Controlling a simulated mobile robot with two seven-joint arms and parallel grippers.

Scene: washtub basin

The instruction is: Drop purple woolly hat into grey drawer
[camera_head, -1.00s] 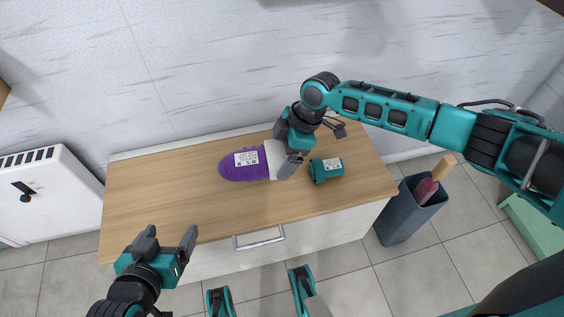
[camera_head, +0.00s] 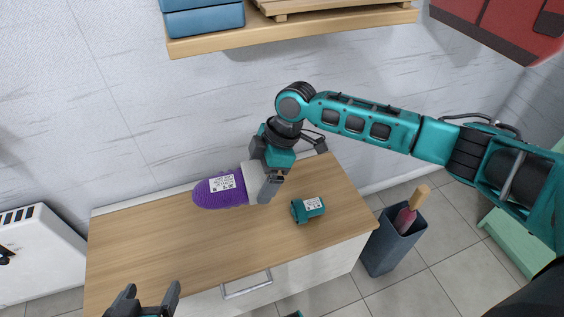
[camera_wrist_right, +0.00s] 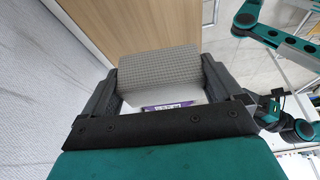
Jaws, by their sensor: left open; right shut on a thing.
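The purple woolly hat (camera_head: 205,195) has a white label and a pale grey-white cuff. My right gripper (camera_head: 265,184) is shut on the cuff and holds the hat above the left-middle of the wooden top. In the right wrist view the pale cuff (camera_wrist_right: 160,78) sits between the fingers, with a strip of purple and label below it. My left gripper (camera_head: 147,296) is open and empty at the bottom, by the front edge of the cabinet. The drawer front with a metal handle (camera_head: 246,286) is on the cabinet's front; it looks shut, and its inside is hidden.
A teal box-like object with a label (camera_head: 308,209) lies on the wooden top (camera_head: 160,240). A dark grey bin (camera_head: 388,245) holding a wooden-handled item stands at the right. A wooden shelf (camera_head: 300,30) with blue boxes (camera_head: 203,18) is above. A white unit (camera_head: 35,245) stands left.

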